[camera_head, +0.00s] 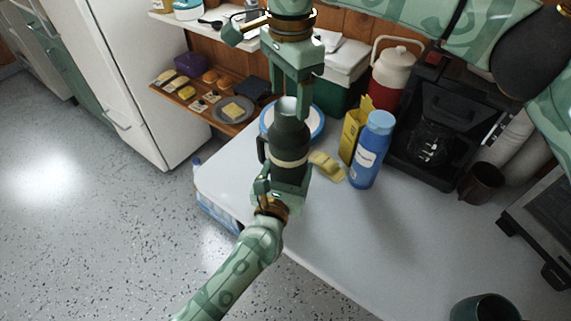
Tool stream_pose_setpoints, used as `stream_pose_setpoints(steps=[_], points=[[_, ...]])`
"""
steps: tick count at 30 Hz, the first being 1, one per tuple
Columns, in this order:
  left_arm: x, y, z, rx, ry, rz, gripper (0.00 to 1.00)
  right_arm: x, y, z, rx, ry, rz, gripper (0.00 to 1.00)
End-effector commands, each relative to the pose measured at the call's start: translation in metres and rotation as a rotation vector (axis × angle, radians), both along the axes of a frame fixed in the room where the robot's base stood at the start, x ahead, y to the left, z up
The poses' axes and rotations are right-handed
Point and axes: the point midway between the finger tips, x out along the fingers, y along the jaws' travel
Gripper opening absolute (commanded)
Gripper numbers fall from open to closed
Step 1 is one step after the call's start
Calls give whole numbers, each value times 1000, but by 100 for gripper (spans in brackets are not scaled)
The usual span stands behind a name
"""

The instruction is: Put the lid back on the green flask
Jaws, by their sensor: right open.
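The dark green flask (289,137) with a beige band and side handle is upright above or on the near left corner of the white table. My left gripper (281,184) comes up from below, with its fingers against both sides of the flask's lower part. A silvery piece (287,106) tops the flask; I cannot tell whether it is the lid or the bare neck. My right gripper (289,104) points down from above, open, with its fingers on either side of that piece. No separate lid shows elsewhere.
A blue-rimmed plate (318,122) lies behind the flask. A yellow item (327,166), a yellow box (352,132) and a blue bottle (371,150) stand close on its right. A coffee machine (436,121) is farther right. The table's front middle (390,240) is clear.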

Motion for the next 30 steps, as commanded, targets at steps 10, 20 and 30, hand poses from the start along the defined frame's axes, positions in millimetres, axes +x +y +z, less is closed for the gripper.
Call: stream_pose_setpoints(steps=[10,20,30], points=[[0,0,0,0,1,0,9,0,0,-33,1,-1,1,66],[0,0,0,0,1,0,9,0,0,-34,1,-1,1,52],[0,0,0,1,1,0,9,0,0,-34,0,-2,-114,21]])
